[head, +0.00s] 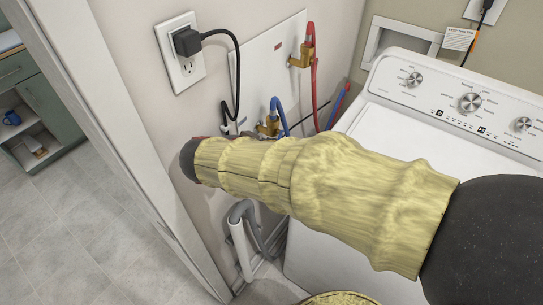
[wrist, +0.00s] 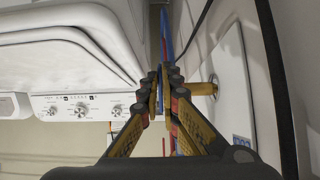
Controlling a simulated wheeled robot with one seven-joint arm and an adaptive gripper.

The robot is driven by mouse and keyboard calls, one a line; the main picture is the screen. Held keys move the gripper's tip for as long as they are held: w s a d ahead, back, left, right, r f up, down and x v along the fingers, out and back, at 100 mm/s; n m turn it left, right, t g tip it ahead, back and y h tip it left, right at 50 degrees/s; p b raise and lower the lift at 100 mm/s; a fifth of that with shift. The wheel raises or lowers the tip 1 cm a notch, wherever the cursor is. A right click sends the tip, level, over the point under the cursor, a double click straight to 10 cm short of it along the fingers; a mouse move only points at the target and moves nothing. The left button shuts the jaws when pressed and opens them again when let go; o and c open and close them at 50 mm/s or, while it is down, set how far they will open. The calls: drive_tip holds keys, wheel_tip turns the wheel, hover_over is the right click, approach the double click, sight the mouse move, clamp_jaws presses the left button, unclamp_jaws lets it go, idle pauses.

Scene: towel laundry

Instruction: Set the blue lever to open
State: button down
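My gripper (wrist: 165,97) shows in the wrist view with its two yellow-and-black fingers converging and a narrow gap between the tips. I cannot tell whether anything is held there. A brass valve fitting (wrist: 204,88) lies just to the right of the fingertips. The fingers are hidden behind the arm there.
An upper brass valve (head: 302,56) with a red hose (head: 313,82) is on the same wall panel. A black plug (head: 187,42) and cord hang to its left. The white washer (head: 385,140) stands to the right. A grey drain hose (head: 241,213) hangs below.

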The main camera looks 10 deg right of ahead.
drive_tip(key=shift+w+d+f+t+h+b, duration=0.1)
drive_tip(key=shift+w+f+t+h+b, duration=0.05)
drive_tip(key=shift+f+t+h+b, duration=0.65)
drive_tip(key=shift+w+d+f+t+h, duration=0.15)
drive_tip(key=shift+w+d+t+h, duration=0.05)
drive_tip(key=shift+t+h, duration=0.45)
drive_tip(key=shift+w+d+f+t+h, duration=0.2)
drive_tip(key=shift+d+t+h, duration=0.05)
drive_tip(key=shift+t+h, duration=0.35)
drive_tip(key=shift+w+d+f+t+h, duration=0.15)
drive_tip(key=shift+w+d+t+h, duration=0.05)
drive_tip(key=shift+t+h, duration=0.45)
drive_tip(key=c, duration=2)
unclamp_jaws()
drive_tip(key=shift+c, duration=0.2)
drive_tip(key=v, duration=0.8)
drive_tip(key=shift+w, duration=0.1)
